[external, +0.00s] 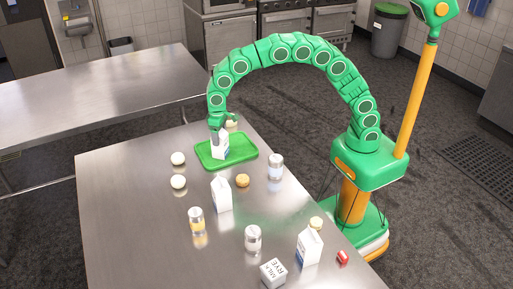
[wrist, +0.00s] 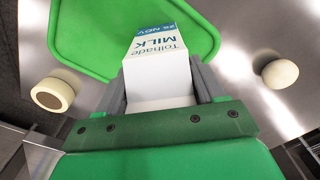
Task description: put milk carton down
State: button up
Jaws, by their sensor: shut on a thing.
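The milk carton (wrist: 158,62) is white with blue lettering and sits between the two fingers of my gripper (wrist: 160,95) in the wrist view. In the external view the held carton (external: 221,147) is over the green tray (external: 242,158), near its middle. My gripper (external: 218,130) is shut on the carton's upper part. The carton looks close to the tray; I cannot tell whether its base touches. The green tray also shows in the wrist view (wrist: 85,40), behind the carton.
Another white carton (external: 222,196) and one at the front right (external: 309,247) stand on the steel table (external: 130,220). The table's left side is clear.

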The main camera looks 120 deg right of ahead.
jog(key=o, duration=1.4)
notch_tip(320, 180, up, 12)
jog(key=shift+r, duration=0.15)
jog(key=s+a+r+n, duration=0.1)
jog(key=s+a+n, duration=0.1)
jog(key=s+a, duration=0.65)
jog(key=s+a+n+g, duration=0.1)
jog(key=s+a+n, duration=0.15)
jog(key=s, duration=1.05)
jog(key=s+a+r+n, duration=0.1)
jog(key=s+a+n, duration=0.1)
jog(key=s+a, duration=0.65)
jog(key=s+f, duration=0.1)
jog(key=s, duration=0.5)
jog(key=s+f+n, duration=0.1)
jog(key=s+f, duration=0.1)
jog(key=s, duration=0.3)
jog(key=s+f+n, duration=0.1)
jog(key=s+f, duration=0.1)
jog(key=s, duration=0.4)
jog(key=shift+s+d+n+g, duration=0.1)
jog(key=shift+s+n+g, duration=0.15)
jog(key=shift+s+g, duration=0.15)
